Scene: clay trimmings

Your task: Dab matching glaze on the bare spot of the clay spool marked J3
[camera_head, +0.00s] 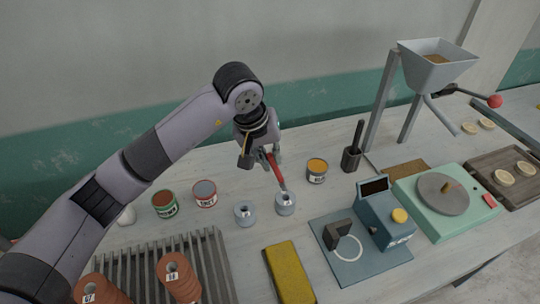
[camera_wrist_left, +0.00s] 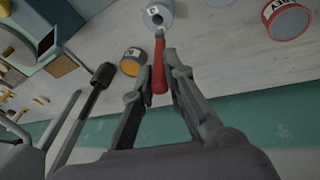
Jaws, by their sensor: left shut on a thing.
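My left gripper (camera_head: 270,157) is shut on a red-handled brush (camera_head: 274,168), which also shows in the left wrist view (camera_wrist_left: 160,68). The brush points down at a grey-blue spool (camera_head: 286,208); its tip is at the spool's upper edge, and I cannot tell whether it touches. This spool also shows in the left wrist view (camera_wrist_left: 166,10). A second grey-blue spool (camera_head: 244,219) stands to its left. Their marks are too small to read surely, and no bare spot is clear. Three glaze tins stand behind: green-banded (camera_head: 164,210), red-banded (camera_head: 204,200) and dark-banded with orange glaze (camera_head: 316,177).
Terracotta spools (camera_head: 180,283) stand on a slatted rack (camera_head: 215,270) at front left. A yellow block (camera_head: 289,274) lies in front. A blue device (camera_head: 384,220) on a mat, a green scale (camera_head: 450,212) and a hopper (camera_head: 437,72) stand right. A dark holder (camera_head: 350,160) stands behind.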

